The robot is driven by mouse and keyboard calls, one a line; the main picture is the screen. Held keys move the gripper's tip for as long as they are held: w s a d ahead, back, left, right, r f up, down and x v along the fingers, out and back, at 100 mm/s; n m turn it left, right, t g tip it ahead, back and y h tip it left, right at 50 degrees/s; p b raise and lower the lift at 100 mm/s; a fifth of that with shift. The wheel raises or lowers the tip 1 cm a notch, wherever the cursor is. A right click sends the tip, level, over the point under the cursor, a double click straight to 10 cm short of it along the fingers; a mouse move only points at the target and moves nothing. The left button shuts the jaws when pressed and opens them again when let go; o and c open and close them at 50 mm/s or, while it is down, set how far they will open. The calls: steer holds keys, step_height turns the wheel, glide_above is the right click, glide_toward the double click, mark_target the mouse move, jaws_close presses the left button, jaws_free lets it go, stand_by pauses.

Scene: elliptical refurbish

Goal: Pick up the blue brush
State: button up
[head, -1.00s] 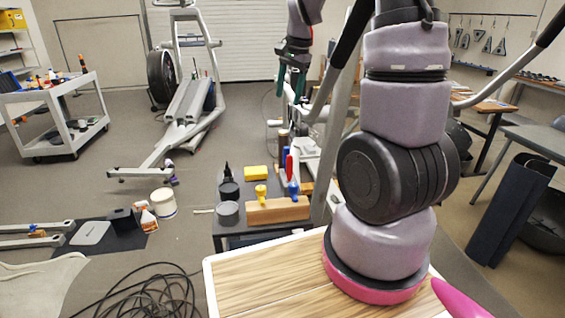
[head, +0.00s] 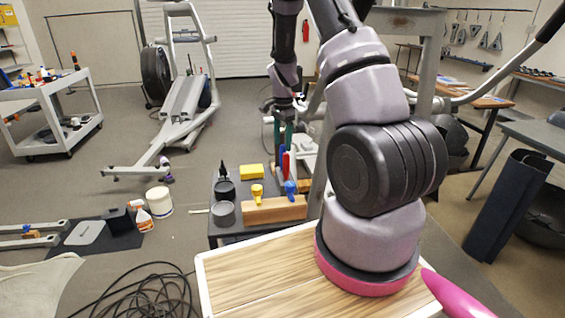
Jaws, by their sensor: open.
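The blue brush (head: 290,188) stands at the right part of a wooden block (head: 262,211) on a small dark table. It is small in this view, and its lower end is hard to make out against the block. A red-handled tool (head: 286,163) stands just behind it. My gripper (head: 283,138) has green fingers pointing down and is open. It shows above the red tool and the brush in the picture. I cannot tell its exact distance from them.
A yellow-topped tool (head: 257,191) stands in the block left of the brush. An exercise machine's frame stands close behind on the right. My own arm hides part of the right side.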

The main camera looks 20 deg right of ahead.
mark_target(283, 151)
step_height(283, 151, down, 5)
steer(key=shift+w+r, duration=0.1)
jaws_close()
stand_by(0.3)
